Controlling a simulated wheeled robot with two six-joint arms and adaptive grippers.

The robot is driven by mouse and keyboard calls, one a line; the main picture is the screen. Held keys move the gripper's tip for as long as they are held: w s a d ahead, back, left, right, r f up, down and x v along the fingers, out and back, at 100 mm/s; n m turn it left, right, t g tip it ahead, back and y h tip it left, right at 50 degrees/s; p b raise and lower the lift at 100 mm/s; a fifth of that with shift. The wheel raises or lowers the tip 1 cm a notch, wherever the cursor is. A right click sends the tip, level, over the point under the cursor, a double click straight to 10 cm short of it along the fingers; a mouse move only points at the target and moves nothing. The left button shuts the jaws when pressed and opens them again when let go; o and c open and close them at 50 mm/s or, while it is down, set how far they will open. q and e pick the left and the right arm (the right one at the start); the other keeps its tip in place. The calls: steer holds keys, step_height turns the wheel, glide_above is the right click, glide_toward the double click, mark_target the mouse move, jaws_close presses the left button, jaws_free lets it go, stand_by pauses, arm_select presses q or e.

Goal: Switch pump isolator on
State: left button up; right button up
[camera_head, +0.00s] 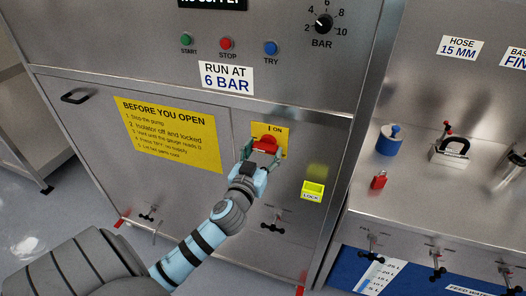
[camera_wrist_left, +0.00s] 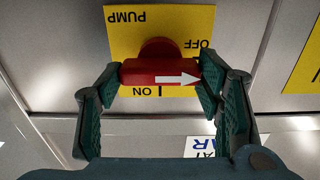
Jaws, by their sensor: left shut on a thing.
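The pump isolator is a red rotary handle (camera_head: 265,142) on a yellow plate (camera_head: 283,133) on the steel cabinet front. In the left wrist view, which shows the plate upside down, the red handle (camera_wrist_left: 150,72) lies crosswise. Its white arrow points to the picture's right, towards the side with OFF and away from I ON at the plate's lower edge. My left gripper (camera_head: 261,156) is at the handle, with its green fingers (camera_wrist_left: 163,88) shut on the handle's two ends. My right gripper is in neither view.
A yellow BEFORE YOU OPEN sign (camera_head: 170,132) is left of the isolator. A yellow LOCK holder (camera_head: 312,191) is to its lower right. Valve handles (camera_head: 272,222) stick out below.

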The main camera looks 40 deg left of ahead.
arm_select(q)
steer(key=shift+m, duration=0.4)
steer(key=m+p, duration=0.1)
steer(key=m, duration=0.2)
steer(key=shift+m, duration=0.3)
steer(key=m+p, duration=0.1)
steer(key=m, duration=0.3)
steer(key=shift+m, duration=0.3)
steer(key=m+p, duration=0.1)
steer(key=m, duration=0.3)
steer(key=shift+m, duration=0.3)
steer(key=m+p, duration=0.1)
steer(key=m, duration=0.3)
steer(key=shift+f, duration=0.1)
steer(key=shift+m, duration=0.3)
steer(key=o, duration=1.2)
steer(key=shift+d, duration=0.1)
steer(key=shift+c, duration=0.2)
